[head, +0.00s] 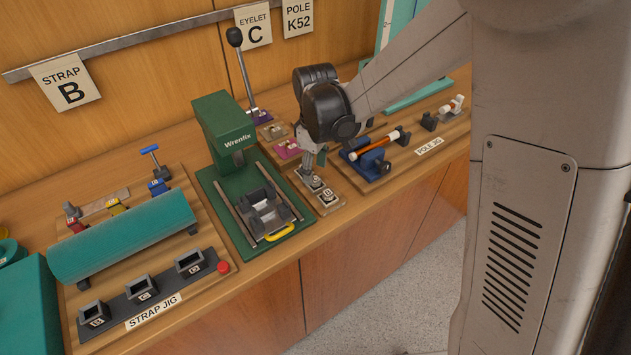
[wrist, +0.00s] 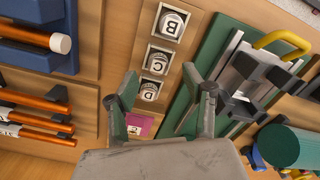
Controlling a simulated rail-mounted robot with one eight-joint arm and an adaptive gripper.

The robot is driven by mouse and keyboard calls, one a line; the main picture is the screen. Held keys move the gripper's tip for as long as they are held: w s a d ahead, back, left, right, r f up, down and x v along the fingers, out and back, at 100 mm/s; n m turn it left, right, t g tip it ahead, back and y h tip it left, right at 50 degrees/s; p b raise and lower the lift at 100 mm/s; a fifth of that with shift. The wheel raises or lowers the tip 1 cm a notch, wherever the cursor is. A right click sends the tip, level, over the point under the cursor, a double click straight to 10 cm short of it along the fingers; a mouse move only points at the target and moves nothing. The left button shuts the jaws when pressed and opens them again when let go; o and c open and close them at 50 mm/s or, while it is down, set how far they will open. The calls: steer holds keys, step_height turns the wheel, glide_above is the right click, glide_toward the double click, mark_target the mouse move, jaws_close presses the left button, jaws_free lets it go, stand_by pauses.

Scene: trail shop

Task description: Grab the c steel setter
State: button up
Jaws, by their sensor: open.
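The C steel setter (wrist: 155,63) is a pale steel piece with a black C on its top. It sits in the middle slot of a wooden rack (wrist: 135,50), between the B setter (wrist: 171,25) and the D setter (wrist: 149,92). The C setter also shows in the head view (head: 316,182), just in front of my gripper (head: 313,160). In the wrist view my gripper (wrist: 165,85) is open, with its fingers spread to either side of the rack's lower end. Nothing is held between them. In the head view the D setter is largely hidden behind my gripper.
The green Wrenfix press (head: 225,130) with a yellow handle (head: 280,232) stands left of the rack. The pole jig with a blue clamp (head: 368,160) is close on the right. A pink plate (head: 287,149) lies behind. The strap jig (head: 155,308) is farther left.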

mark_target(316, 179)
steer(key=shift+d+f, duration=0.2)
steer(key=shift+f, duration=1.7)
jaws_close()
steer(key=shift+r, duration=0.15)
